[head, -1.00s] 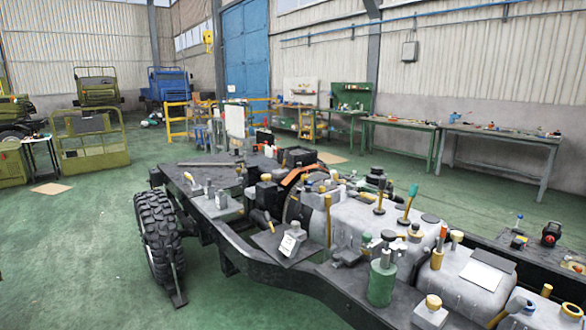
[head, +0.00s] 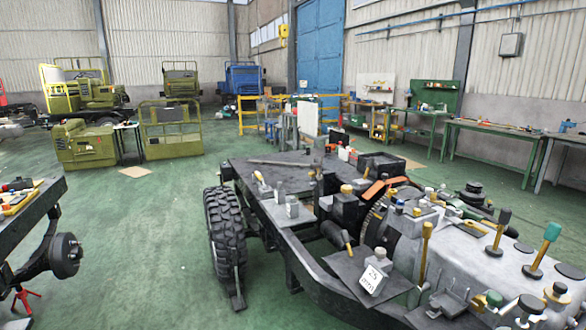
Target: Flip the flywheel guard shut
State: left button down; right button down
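The toothed flywheel (head: 377,218) shows at the front end of the grey engine and gearbox block, right of centre in the head view. An orange curved piece (head: 373,193) lies by the top of the flywheel, with a black strip beside it. It may be the flywheel guard, but I cannot tell for sure or make out its hinge. The lower part of the flywheel is hidden behind small parts and the frame. Neither of my grippers is in view.
The chassis frame (head: 297,262) carries many loose tools and parts, with a big tyre (head: 226,228) at its left side. Another chassis with a hub (head: 66,255) stands at the left edge. A red jack stand (head: 24,302) is below it. Green floor between them is clear.

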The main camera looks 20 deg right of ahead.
aim_at(374, 189)
jog(key=u, duration=0.6)
jog(key=i, duration=2.65)
jog(key=z, duration=1.4)
jog(key=i, duration=0.75)
jog(key=z, duration=0.75)
